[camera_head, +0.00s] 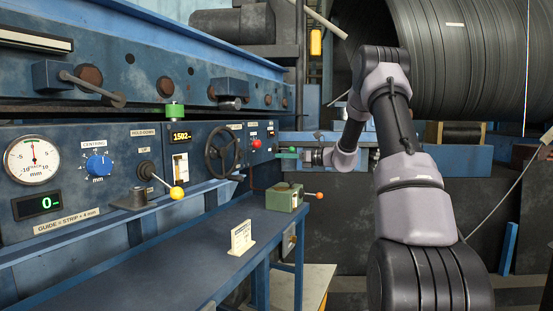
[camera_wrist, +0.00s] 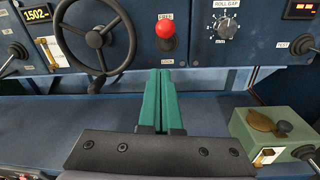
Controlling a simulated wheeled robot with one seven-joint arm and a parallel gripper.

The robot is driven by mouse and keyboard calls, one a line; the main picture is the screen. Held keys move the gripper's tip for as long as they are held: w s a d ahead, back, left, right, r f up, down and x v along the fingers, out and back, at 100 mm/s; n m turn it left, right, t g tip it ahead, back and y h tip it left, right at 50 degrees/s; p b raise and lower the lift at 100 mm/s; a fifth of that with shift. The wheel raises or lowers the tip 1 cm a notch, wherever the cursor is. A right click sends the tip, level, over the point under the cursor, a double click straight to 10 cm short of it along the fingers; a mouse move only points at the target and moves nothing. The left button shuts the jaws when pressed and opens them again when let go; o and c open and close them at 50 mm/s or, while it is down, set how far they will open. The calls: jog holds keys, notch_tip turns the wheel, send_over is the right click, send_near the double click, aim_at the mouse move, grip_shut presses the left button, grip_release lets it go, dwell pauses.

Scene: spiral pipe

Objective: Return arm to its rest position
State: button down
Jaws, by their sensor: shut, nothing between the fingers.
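My arm (camera_head: 400,150) reaches forward from the lower right of the head view and bends down to the left at its far end. My gripper (camera_head: 287,152) is at the far right end of the blue control panel, apart from my body. In the wrist view my gripper (camera_wrist: 160,72) shows its two green fingers pressed together, with nothing between them. The fingers point toward the panel, just below a red knob (camera_wrist: 166,29) with a label under it. I cannot tell whether the fingertips touch the panel.
A black handwheel (camera_head: 222,151) is left of my gripper. A green box with a lever (camera_head: 284,197) stands on the blue bench (camera_head: 165,272), below my gripper; a small sign (camera_head: 242,238) stands nearer. A large dark pipe coil (camera_head: 460,60) is behind my arm.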

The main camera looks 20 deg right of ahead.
jog(key=s+a+r+n+g+h, duration=0.2)
jog(key=s+a+n, duration=0.2)
jog(key=s, duration=0.4)
jog(key=s+a+r+n+g+h, duration=0.1)
jog(key=s+a+r+n+g, duration=0.2)
jog(key=s, duration=0.4)
jog(key=s+a+r+n+g+h, duration=0.1)
jog(key=s+a+r+n+h, duration=0.1)
jog(key=s+a+n, duration=0.45)
jog(key=s+d+n+t+h, duration=0.1)
jog(key=s+d+n+h, duration=0.1)
jog(key=s, duration=0.5)
jog(key=s+d+f+n+h, duration=0.1)
jog(key=s+d+n, duration=0.3)
jog(key=s, duration=0.4)
jog(key=s+d+n+t+h, duration=0.1)
jog(key=s+d+n+h, duration=0.2)
jog(key=s, duration=0.5)
jog(key=shift+f+n+t+h, duration=0.15)
jog(key=shift+n+t+h, duration=0.2)
jog(key=shift+h, duration=0.15)
jog(key=shift+w, duration=0.1)
